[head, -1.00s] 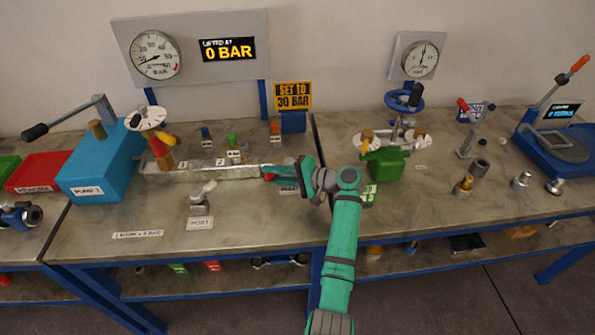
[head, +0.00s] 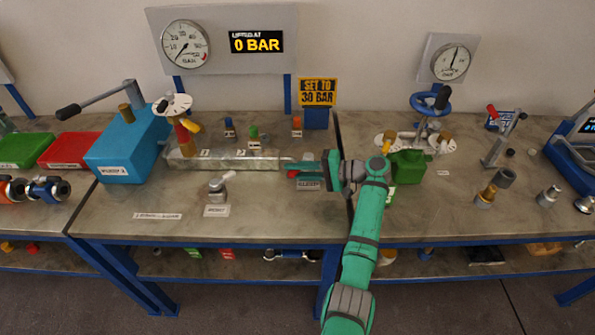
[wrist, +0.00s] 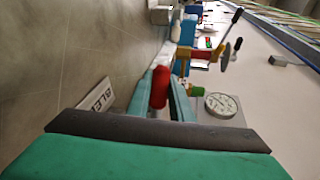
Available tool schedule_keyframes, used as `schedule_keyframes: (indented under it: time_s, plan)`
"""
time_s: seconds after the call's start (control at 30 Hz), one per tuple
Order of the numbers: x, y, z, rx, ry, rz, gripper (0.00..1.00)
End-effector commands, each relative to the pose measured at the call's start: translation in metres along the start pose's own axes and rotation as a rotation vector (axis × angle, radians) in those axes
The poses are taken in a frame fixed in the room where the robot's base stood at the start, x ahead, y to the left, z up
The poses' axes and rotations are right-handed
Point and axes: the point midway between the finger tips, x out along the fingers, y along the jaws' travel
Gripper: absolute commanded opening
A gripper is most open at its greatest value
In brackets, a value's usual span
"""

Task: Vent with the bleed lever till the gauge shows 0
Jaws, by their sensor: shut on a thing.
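The red bleed lever (head: 292,174) is at the right end of the grey manifold (head: 225,160). In the wrist view the red handle (wrist: 159,88) lies between my two fingers. My gripper (head: 303,169) is shut on it; the fingers partly hide the lever in the head view. A white label (head: 308,185) lies just below; it also shows in the wrist view (wrist: 95,97). The large round gauge (head: 185,47) is on the back panel. Its needle points down and left, near the low end of the scale; the exact reading is too small to tell.
A sign (head: 256,41) beside the gauge reads 0 BAR; a yellow sign (head: 317,91) reads SET TO 30 BAR. A blue pump (head: 125,150) stands left. A green can (head: 410,166) stands close right of my wrist. The front bench top is mostly clear.

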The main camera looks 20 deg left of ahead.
Motion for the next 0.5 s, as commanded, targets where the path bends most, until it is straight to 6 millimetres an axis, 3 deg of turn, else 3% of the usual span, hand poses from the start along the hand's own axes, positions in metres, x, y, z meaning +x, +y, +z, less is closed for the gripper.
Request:
schedule_keyframes:
  time_s: [0.07, 0.1, 0.17, 0.5]
  plan:
    - [0.0001, 0.0008, -0.0001, 0.001, 0.001, 0.001, 0.00]
    - [0.0001, 0.0008, -0.0001, 0.001, 0.001, 0.001, 0.22]
    - [0.0001, 0.0007, -0.0001, 0.001, 0.001, 0.001, 0.36]
    - [-0.0013, -0.0010, -0.0004, 0.000, 0.003, 0.000, 0.38]
